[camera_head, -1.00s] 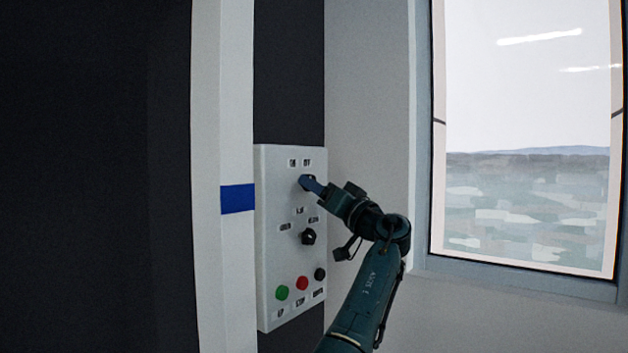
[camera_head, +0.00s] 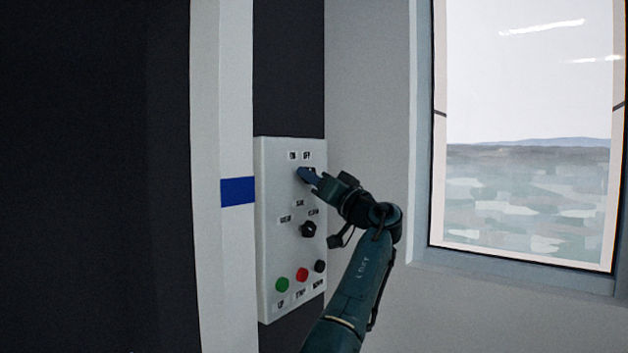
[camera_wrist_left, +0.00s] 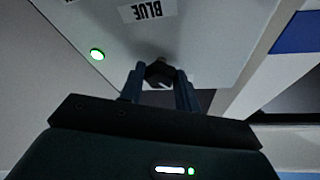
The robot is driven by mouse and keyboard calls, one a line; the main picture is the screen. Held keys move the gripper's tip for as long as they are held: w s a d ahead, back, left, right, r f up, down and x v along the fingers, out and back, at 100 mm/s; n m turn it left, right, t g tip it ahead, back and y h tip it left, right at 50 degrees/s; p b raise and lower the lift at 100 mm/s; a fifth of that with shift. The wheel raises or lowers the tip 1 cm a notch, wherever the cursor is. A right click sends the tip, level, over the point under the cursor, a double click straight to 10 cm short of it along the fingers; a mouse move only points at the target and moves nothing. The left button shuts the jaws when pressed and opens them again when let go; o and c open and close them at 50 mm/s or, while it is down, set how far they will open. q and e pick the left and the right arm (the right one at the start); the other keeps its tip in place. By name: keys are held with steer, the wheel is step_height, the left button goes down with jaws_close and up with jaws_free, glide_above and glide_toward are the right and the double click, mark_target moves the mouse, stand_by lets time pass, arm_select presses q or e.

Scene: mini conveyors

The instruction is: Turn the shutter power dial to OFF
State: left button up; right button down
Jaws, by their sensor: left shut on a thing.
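The white control panel (camera_head: 270,215) is on a dark wall strip beside a pale post. Its upper dial, under the ON and OFF labels, is mostly hidden by my left gripper (camera_head: 306,175). In the left wrist view, the dark dial (camera_wrist_left: 160,72) sits between the two fingers of my left gripper (camera_wrist_left: 160,82), which is shut on it. The dial's pointer direction cannot be told. A lit green lamp (camera_wrist_left: 97,54) shows near the dial in the wrist view. My right gripper is not in view.
A second black knob (camera_head: 308,229) is below the upper dial. Green (camera_head: 282,284), red (camera_head: 302,274) and black (camera_head: 320,266) buttons are at the panel's bottom. A window (camera_head: 525,190) is to the right.

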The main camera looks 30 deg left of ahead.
arm_select(q)
steer(key=shift+m+t, duration=0.3)
steer(key=shift+m, duration=0.3)
steer(key=shift+c, duration=0.2)
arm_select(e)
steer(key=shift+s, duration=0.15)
arm_select(q)
steer(key=m+h+p, duration=0.1)
steer(key=m, duration=0.3)
steer(key=m+t+h+p, duration=0.1)
steer(key=m+h+p, duration=0.1)
steer(key=m, duration=0.2)
steer(key=m+t+h+p, duration=0.1)
steer(key=m+p, duration=0.1)
steer(key=m, duration=0.3)
steer(key=shift+s+r+h, duration=0.25)
steer(key=shift+r+h, duration=0.15)
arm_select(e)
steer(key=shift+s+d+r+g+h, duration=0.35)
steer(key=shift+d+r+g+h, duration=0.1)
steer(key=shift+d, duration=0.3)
arm_select(q)
steer(key=o, duration=1)
steer(key=shift+c, duration=0.2)
